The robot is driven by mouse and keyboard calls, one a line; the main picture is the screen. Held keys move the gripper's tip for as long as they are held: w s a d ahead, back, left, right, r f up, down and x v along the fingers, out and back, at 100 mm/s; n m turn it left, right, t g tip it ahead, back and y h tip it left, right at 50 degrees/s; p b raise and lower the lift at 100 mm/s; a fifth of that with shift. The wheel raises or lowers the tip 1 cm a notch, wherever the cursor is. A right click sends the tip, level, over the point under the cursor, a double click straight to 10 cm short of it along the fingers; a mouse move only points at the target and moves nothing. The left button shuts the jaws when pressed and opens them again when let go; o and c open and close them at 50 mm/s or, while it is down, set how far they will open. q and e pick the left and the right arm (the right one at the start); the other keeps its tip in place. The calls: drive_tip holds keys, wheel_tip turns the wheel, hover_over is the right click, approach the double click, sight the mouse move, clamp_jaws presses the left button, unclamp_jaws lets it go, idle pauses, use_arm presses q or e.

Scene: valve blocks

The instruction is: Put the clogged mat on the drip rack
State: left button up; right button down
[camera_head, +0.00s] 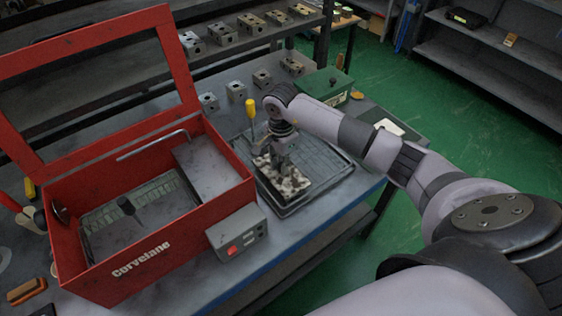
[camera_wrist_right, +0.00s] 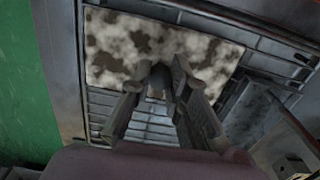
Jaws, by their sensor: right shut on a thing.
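The clogged mat (camera_head: 292,184) is a flat piece mottled dirty white and dark brown. It is over the left part of the drip rack (camera_head: 328,168), a dark ribbed tray on the bench. I cannot tell whether it rests on the rack or hangs just above it. My right gripper (camera_head: 277,160) points down and is shut on the mat. In the right wrist view the mat (camera_wrist_right: 125,45) spans in front of the fingers (camera_wrist_right: 160,80), with rack bars (camera_wrist_right: 150,132) around it. The fingertips' contact is partly hidden. My left gripper is not in view.
A red Corvelane washer (camera_head: 150,255) with its lid raised stands left of the rack. A yellow-handled tool (camera_head: 251,108) and several metal valve blocks (camera_head: 262,78) are behind. A green box (camera_head: 325,88) stands at the back right. Green floor lies right of the bench.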

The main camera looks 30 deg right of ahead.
drive_tip(key=shift+f, duration=0.15)
drive_tip(key=c, duration=1.5)
unclamp_jaws()
drive_tip(key=shift+c, duration=0.2)
drive_tip(key=shift+r, duration=0.3)
wheel_tip(320, 180, up, 12)
drive_tip(key=b, duration=0.3)
drive_tip(key=shift+f, duration=0.15)
